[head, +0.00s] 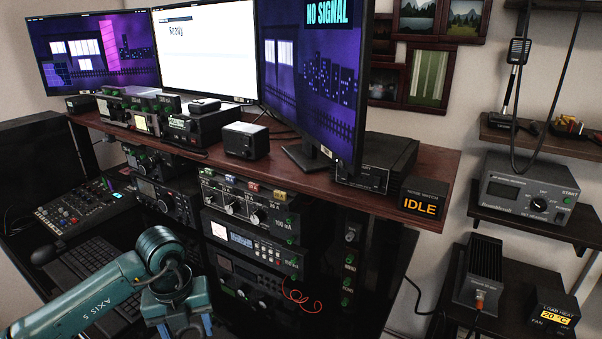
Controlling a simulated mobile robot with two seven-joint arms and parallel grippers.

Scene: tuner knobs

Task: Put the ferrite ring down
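I cannot make out a ferrite ring anywhere in the head view. My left arm comes in from the lower left, and its wrist bends down over the desk in front of the rack. My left gripper (187,325) is at the bottom edge, pointing down. Its fingertips are cut off or too dark to read, so whether it is open, shut or holding something does not show. My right gripper is out of view.
A rack of radio units (250,230) stands just right of my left gripper, with a thin red wire (297,297) hanging at its front. A keyboard (90,270) and mixer (75,205) lie left. Monitors stand on the wooden shelf (440,165). Instruments fill the right-hand shelves.

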